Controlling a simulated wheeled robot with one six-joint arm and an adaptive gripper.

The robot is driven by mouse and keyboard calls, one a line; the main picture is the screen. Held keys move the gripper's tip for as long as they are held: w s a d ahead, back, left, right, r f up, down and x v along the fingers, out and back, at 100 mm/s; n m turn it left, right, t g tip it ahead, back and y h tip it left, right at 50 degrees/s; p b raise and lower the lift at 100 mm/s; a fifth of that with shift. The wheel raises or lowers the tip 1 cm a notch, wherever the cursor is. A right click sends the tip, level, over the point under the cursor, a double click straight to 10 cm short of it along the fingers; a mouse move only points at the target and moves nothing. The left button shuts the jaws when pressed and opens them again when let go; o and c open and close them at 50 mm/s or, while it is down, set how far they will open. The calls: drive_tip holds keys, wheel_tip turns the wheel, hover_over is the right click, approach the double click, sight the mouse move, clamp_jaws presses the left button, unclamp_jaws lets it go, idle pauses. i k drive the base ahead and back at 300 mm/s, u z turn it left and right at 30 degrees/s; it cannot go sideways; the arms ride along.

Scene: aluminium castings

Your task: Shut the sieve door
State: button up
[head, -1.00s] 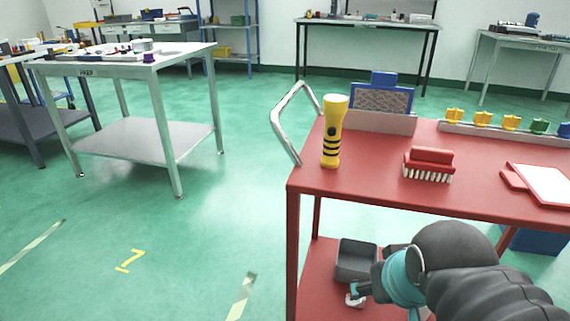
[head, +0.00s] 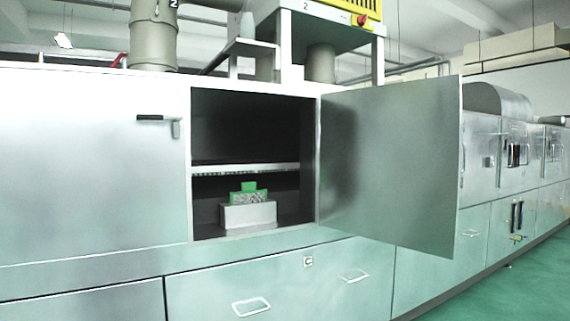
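The sieve door (head: 390,165) is a flat grey metal panel in the head view, right of centre. It stands wide open, hinged at the right side of a dark opening (head: 250,125) in a long metal cabinet. Inside the opening is a shelf (head: 246,169). Below the shelf, a green-framed piece (head: 249,194) stands in a light grey block (head: 248,215). My gripper is not in view now.
A black handle (head: 150,118) is on the cabinet front left of the opening. Drawers with pull handles (head: 251,306) lie below. More cabinets (head: 510,160) continue right. Green floor (head: 500,295) shows free at lower right.

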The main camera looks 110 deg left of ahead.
sight(390, 154)
drive_tip(key=u, duration=0.65)
drive_tip(key=i, duration=0.7)
drive_tip(key=u, duration=0.6)
drive_tip(key=i, duration=1.85)
drive_tip(key=u, duration=0.9)
drive_tip(key=i, duration=1.8)
drive_tip(key=u, duration=1.55)
drive_tip(key=i, duration=1.2)
drive_tip(key=u, duration=1.9)
drive_tip(key=i, duration=1.25)
drive_tip(key=u, duration=0.55)
